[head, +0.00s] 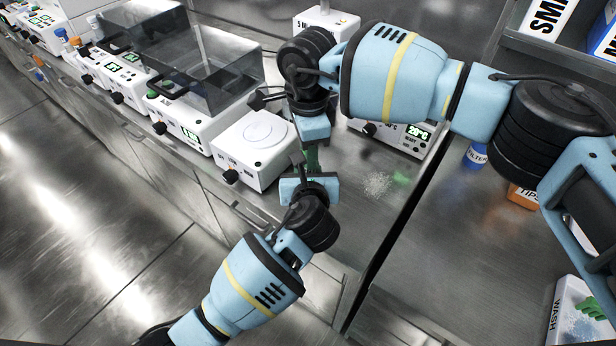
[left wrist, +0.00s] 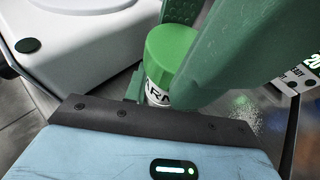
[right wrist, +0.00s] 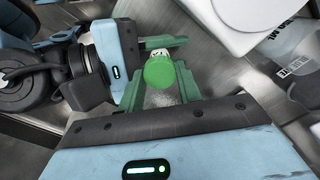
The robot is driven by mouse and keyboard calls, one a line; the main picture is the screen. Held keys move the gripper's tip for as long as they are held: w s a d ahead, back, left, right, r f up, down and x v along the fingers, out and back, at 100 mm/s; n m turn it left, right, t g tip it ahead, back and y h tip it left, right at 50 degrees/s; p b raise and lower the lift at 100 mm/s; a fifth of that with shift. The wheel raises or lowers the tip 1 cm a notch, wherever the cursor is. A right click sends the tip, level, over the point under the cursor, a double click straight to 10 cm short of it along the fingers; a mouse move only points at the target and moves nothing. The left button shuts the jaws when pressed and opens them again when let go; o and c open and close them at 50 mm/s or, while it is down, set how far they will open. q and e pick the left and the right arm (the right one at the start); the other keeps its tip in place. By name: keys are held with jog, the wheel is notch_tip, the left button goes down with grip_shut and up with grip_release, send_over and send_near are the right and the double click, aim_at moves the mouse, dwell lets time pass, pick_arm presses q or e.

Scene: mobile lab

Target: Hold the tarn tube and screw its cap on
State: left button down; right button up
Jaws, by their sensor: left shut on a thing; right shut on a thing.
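The tarn tube (left wrist: 155,94) shows in the left wrist view as a white label with part of its name, mostly hidden by green fingers. Its green cap (left wrist: 171,52) sits at the tube's top; I cannot tell how far it is screwed on. The cap also shows in the right wrist view (right wrist: 159,72), between the fingers of my right gripper (right wrist: 160,92). My left gripper (head: 303,168) is shut on the tube from the near side. My right gripper (head: 311,152) is shut on the cap from the far side. In the head view the grippers hide the tube.
A white device with a round plate (head: 262,132) stands close left of the grippers. A white device with a green display (head: 412,137) stands behind, to the right. White specks (head: 377,184) lie on the steel bench. A blue bottle (head: 476,155) and a wash tray (head: 557,318) are farther right.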

jog(key=o, duration=1.1)
jog(key=shift+r, duration=0.1)
jog(key=shift+r, duration=2.2)
jog(key=shift+c, duration=0.6)
jog(key=shift+r+n, duration=1.7)
jog(key=shift+n, duration=0.1)
jog(key=shift+f, duration=0.1)
jog(key=shift+f, duration=3.95)
